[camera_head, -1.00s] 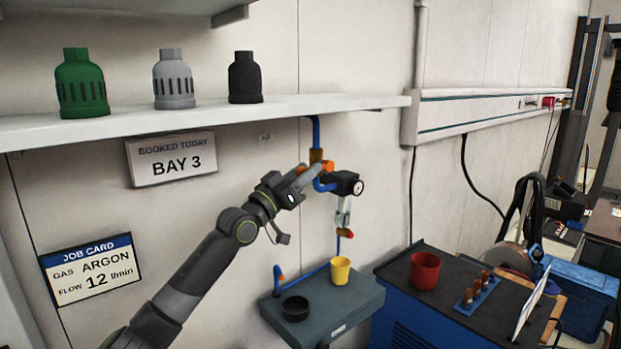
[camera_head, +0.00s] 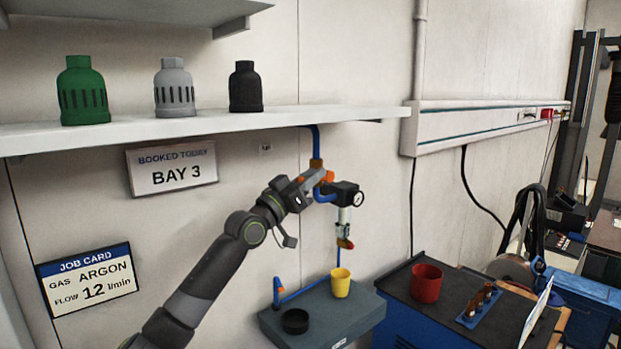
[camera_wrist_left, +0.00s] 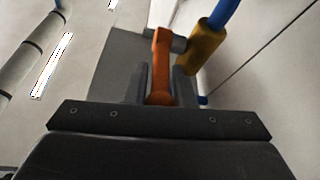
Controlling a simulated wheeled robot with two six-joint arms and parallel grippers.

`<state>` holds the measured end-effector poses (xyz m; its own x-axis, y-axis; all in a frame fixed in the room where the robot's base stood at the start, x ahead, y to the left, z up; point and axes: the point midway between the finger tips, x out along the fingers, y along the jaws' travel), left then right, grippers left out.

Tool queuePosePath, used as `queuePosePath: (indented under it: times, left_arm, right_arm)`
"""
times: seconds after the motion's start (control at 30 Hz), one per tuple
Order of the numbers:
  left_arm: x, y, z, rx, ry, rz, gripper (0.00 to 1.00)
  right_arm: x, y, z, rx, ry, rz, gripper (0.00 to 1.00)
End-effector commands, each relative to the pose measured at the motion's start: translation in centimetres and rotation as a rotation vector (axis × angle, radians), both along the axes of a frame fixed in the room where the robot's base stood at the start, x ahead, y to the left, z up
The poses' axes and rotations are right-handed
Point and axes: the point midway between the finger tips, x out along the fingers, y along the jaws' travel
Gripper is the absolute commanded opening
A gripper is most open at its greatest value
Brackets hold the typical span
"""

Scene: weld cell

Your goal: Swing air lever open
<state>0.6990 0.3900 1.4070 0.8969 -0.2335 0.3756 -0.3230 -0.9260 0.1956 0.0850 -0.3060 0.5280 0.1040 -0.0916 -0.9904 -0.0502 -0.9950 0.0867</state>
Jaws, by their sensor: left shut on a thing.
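The orange air lever (camera_head: 328,176) sits at the valve on the blue air pipe (camera_head: 317,142), below the shelf. My left gripper (camera_head: 317,177) is shut on the lever. In the left wrist view the lever (camera_wrist_left: 161,68) stands between the two fingers of my left gripper (camera_wrist_left: 160,88), with the brass valve body (camera_wrist_left: 204,45) just to its right. A black regulator with a round gauge (camera_head: 357,198) hangs right of the lever. The fingertips are partly hidden in the head view. My right gripper is not in view.
A white shelf (camera_head: 200,122) with green, grey and black caps runs above my arm. Below the regulator, a grey wall ledge (camera_head: 345,316) holds a yellow cup (camera_head: 340,282) and a black dish (camera_head: 295,321). A blue cart with a red cup (camera_head: 426,283) stands to the right.

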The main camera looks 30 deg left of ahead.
Motion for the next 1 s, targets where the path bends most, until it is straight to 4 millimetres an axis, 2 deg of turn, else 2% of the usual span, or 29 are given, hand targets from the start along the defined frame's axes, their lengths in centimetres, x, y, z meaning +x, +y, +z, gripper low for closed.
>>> queuePosePath:
  times: [0.17,0.37,0.8,1.0]
  left_arm:
    - [0.0,0.0,0.1,0.002,0.004,0.0,0.0]
    - [0.0,0.0,0.6,0.017,0.042,0.002,0.0]
    - [0.4,-0.1,2.3,0.101,0.288,0.001,0.0]
    - [0.8,-0.3,2.8,0.144,0.413,0.0,0.0]
  right_arm:
    - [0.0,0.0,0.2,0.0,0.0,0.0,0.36]
    - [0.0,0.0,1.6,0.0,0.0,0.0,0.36]
    - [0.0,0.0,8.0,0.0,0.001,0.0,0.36]
    - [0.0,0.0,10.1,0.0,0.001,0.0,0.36]
